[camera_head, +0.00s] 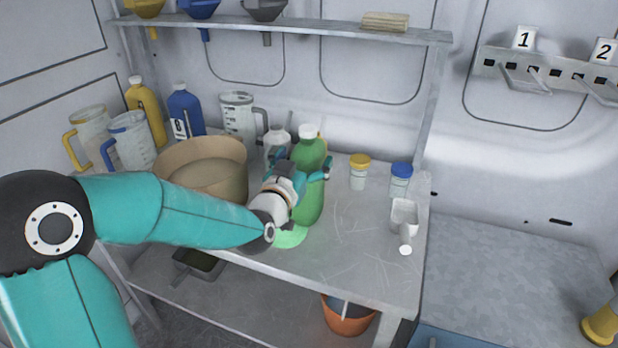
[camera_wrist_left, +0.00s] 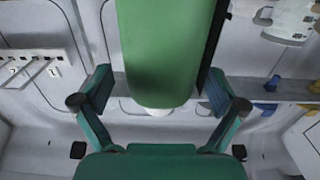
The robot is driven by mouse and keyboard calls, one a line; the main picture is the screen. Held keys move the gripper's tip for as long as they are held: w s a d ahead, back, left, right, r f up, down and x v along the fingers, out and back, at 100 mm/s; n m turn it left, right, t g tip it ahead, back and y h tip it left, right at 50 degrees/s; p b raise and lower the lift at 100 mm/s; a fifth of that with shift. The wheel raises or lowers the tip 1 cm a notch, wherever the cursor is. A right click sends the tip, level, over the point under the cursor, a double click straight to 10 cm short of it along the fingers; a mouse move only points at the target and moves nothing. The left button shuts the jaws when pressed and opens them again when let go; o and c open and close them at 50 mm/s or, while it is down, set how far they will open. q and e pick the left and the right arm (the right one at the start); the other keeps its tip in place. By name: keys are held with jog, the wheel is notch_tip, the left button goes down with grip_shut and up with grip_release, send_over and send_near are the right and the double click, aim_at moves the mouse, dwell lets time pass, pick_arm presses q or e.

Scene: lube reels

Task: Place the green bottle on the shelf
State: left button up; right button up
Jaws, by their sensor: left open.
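The green bottle (camera_head: 309,200) has a white cap and looks upright over the metal workbench (camera_head: 350,255). A pale green round patch (camera_head: 289,237) lies on the bench just in front of its base. My left gripper (camera_head: 306,166) is open, with its fingers on either side of the bottle's upper part. In the left wrist view the bottle (camera_wrist_left: 165,50) fills the space between the open fingers (camera_wrist_left: 160,86). A gap shows at the left finger; contact at the right is unclear. The wall shelf (camera_head: 330,33) is above the bench. My right gripper is not in view.
A tan round tub (camera_head: 205,165), jugs, and yellow (camera_head: 147,112) and blue (camera_head: 185,108) bottles stand left of the gripper. Two small jars (camera_head: 359,172) and a white scoop (camera_head: 404,218) stand to the right. The shelf holds funnels at left and a stack (camera_head: 385,22) at right, with bare room between.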

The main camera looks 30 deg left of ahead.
pick_arm(q)
jog(key=shift+x, duration=1.25)
jog(key=c, duration=1.8)
jog(key=shift+a+r, duration=0.1)
jog(key=shift+r, duration=0.1)
